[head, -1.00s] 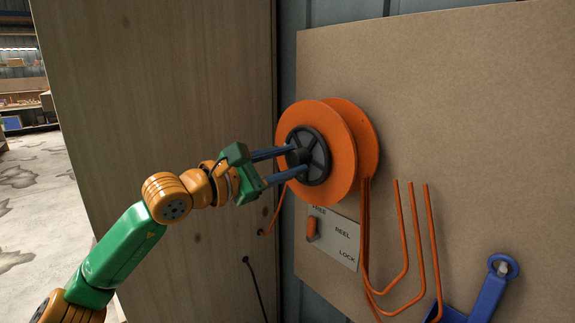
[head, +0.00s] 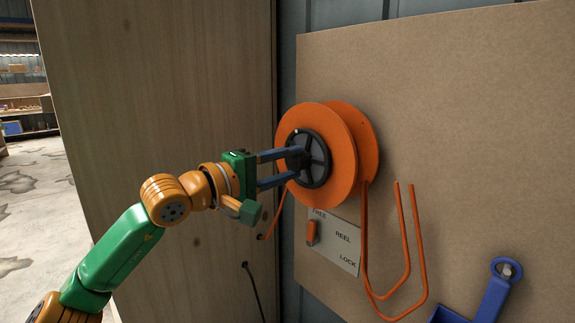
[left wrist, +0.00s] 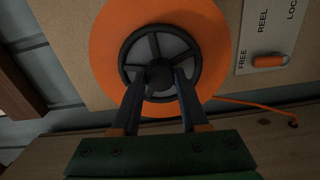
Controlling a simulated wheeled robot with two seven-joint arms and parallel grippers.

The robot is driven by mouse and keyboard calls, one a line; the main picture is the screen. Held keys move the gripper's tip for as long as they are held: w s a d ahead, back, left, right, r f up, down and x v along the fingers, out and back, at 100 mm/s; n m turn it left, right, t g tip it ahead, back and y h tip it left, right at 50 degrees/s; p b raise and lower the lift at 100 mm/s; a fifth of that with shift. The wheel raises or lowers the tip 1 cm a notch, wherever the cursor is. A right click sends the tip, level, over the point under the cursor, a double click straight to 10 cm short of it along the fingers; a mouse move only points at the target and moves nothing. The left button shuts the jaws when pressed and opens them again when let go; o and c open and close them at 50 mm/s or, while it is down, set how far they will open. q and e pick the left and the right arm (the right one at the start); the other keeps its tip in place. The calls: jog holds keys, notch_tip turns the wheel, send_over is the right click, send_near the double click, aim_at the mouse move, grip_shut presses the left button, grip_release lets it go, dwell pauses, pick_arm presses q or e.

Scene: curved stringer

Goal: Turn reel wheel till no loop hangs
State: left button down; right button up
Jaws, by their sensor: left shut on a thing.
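The orange reel (head: 342,170) is mounted on the tan board. Its dark spoked wheel (head: 318,163) faces my left gripper (head: 291,165). The left gripper is shut on the wheel's hub; in the left wrist view its two fingers reach the hub (left wrist: 160,74) at the wheel's centre. An orange cable loop (head: 408,240) hangs below the reel in front of the board, with its lowest bend near the bottom of the head view. Another cable stretch (head: 274,220) leaves the reel at the lower left. My right gripper is out of view.
A plate marked FREE, REEL and LOCK (head: 345,246) sits below the reel, with an orange lever (head: 312,232) near FREE. A blue tool-like item (head: 494,290) is at the lower right. A wooden panel (head: 170,90) stands left of the board. A dark cord (head: 255,290) hangs there.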

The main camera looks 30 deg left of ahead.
pick_arm(q)
jog(key=m, duration=0.5)
jog(key=shift+m, duration=0.3)
jog(key=m, duration=0.4)
jog(key=shift+m, duration=0.4)
jog(key=shift+f+m, duration=0.1)
jog(key=shift+m, duration=0.2)
jog(key=shift+c, duration=2.1)
grip_release()
